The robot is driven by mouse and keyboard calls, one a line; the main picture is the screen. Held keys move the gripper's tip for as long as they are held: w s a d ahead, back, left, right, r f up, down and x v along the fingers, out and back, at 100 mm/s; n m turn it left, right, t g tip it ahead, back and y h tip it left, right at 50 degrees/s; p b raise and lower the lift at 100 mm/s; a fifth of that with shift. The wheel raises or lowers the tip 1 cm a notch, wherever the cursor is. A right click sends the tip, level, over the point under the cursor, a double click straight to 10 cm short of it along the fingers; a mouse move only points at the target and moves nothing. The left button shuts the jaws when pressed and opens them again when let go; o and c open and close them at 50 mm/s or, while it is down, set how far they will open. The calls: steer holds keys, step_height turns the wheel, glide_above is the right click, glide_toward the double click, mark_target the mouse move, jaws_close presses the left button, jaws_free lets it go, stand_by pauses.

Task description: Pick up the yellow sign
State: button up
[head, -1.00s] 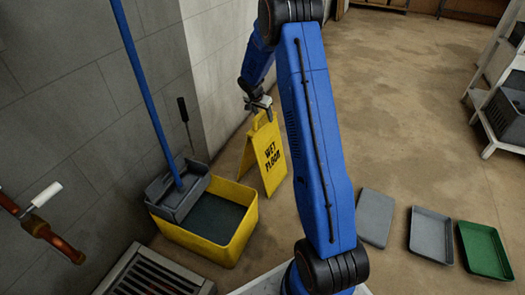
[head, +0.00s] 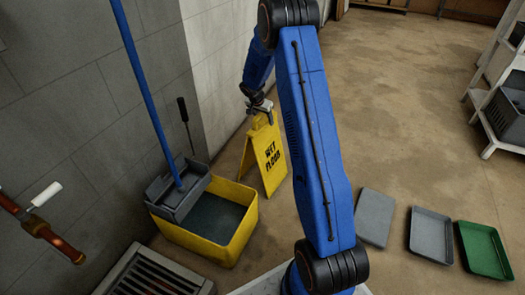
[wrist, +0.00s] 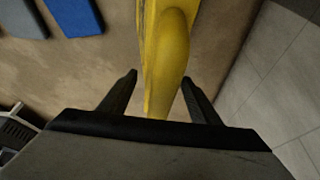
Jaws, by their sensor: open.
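The yellow sign (head: 268,157), marked "WET FLOOR", stands upright on the floor beside the yellow bucket, close to the wall corner. My gripper (head: 262,108) is at the top edge of the sign, pointing down. In the wrist view the sign's top (wrist: 168,65) shows between the two dark fingers of my gripper (wrist: 158,85). The fingers are apart, with a gap visible on each side of the yellow top. Part of the sign's right side is close to my blue arm in the head view.
A yellow mop bucket (head: 238,238) with a grey wringer (head: 178,192) and blue mop handle (head: 140,80) stands left of the sign. Grey and green trays (head: 485,250) lie at right. The floor behind is clear.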

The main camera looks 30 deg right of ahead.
jaws_close()
steer(key=shift+r, duration=0.1)
stand_by(0.4)
